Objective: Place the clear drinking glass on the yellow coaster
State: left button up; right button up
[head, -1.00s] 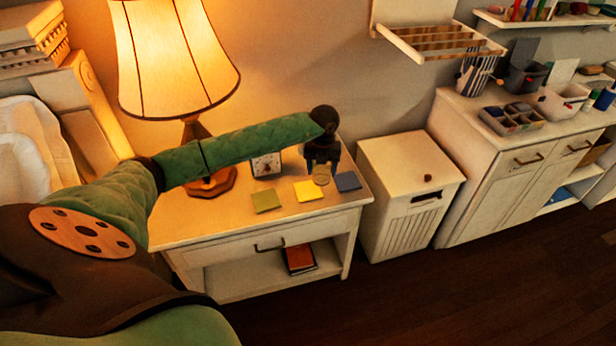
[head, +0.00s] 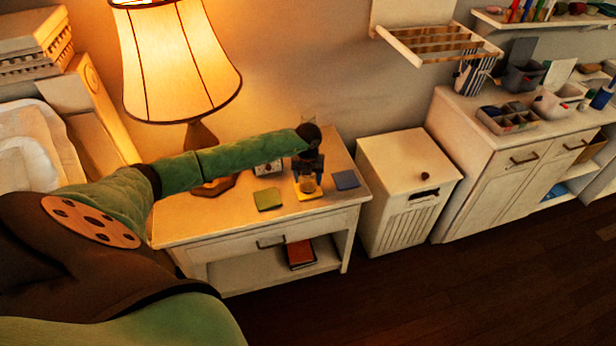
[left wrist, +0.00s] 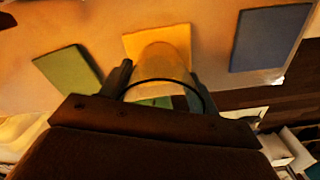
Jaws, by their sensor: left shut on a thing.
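The clear drinking glass (head: 308,184) is between the fingers of my left gripper (head: 308,174), which is shut on it. The glass is over the yellow coaster (head: 308,195) on the nightstand. In the left wrist view the glass (left wrist: 163,66) overlaps the yellow coaster (left wrist: 140,42), between the fingertips of the left gripper (left wrist: 160,82). I cannot tell whether the glass base touches the coaster. My right gripper is not in view.
A green coaster (head: 268,199) lies left of the yellow one and a blue coaster (head: 346,180) lies right. A lit lamp (head: 180,60) and a small clock (head: 266,169) stand on the nightstand (head: 215,226). A white bin (head: 405,180) stands to the right.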

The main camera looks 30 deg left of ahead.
pick_arm(q)
jog(key=shift+f, duration=0.1)
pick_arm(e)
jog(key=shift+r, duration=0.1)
pick_arm(q)
jog(key=o, duration=1)
jog(key=shift+o, duration=0.5)
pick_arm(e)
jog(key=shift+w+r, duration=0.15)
